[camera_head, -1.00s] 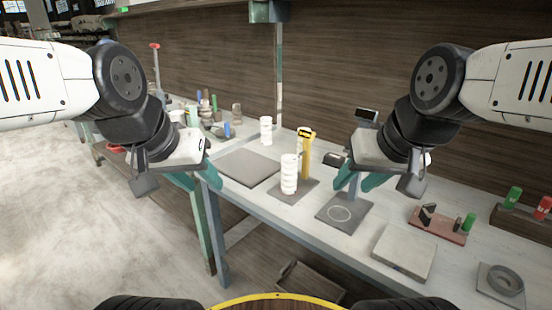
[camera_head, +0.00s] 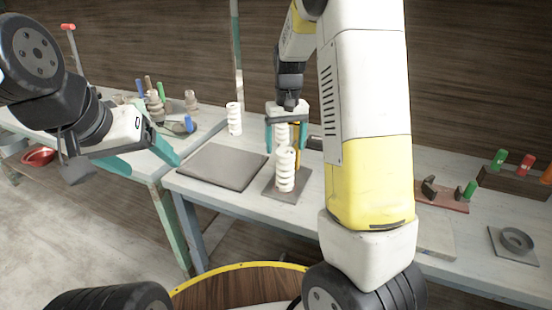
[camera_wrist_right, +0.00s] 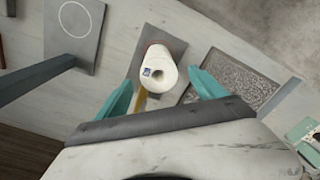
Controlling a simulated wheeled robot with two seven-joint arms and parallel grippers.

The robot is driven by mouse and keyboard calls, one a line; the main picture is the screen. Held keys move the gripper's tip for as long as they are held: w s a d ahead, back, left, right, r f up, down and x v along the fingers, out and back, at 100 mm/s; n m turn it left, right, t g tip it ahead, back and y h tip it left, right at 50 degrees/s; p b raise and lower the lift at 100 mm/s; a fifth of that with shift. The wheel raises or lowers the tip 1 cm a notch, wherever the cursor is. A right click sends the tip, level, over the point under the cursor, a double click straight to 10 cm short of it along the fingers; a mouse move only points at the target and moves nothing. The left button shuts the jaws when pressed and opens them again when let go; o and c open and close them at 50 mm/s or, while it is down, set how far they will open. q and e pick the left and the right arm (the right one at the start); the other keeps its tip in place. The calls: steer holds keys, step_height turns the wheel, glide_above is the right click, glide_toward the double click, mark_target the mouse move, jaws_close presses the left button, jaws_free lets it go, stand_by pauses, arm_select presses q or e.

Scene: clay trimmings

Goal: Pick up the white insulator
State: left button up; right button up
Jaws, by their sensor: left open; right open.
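A white ribbed insulator (camera_head: 286,172) stands upright on a small dark plate (camera_head: 271,186) at the front of the bench. In the right wrist view a white insulator (camera_wrist_right: 158,65) lies ahead between the spread fingers; contact is not visible. My left gripper (camera_head: 142,160) is open and empty, left of the bench's large plate.
A yellow upright piece (camera_head: 297,158) stands close behind the front insulator. A large flat grey plate (camera_head: 222,166) lies to the left. Several small pots and tools crowd the far left. A reddish block (camera_head: 445,196) and a grey ring (camera_head: 515,239) are at the right.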

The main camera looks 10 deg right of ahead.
mark_target(285, 167)
steer(key=shift+w+f, duration=0.3)
steer(key=shift+f, duration=0.5)
steer(key=f, duration=0.7)
steer(key=shift+s+d+f, duration=0.1)
steer(key=shift+s+f, duration=0.05)
steer(key=shift+s, duration=0.2)
jaws_close()
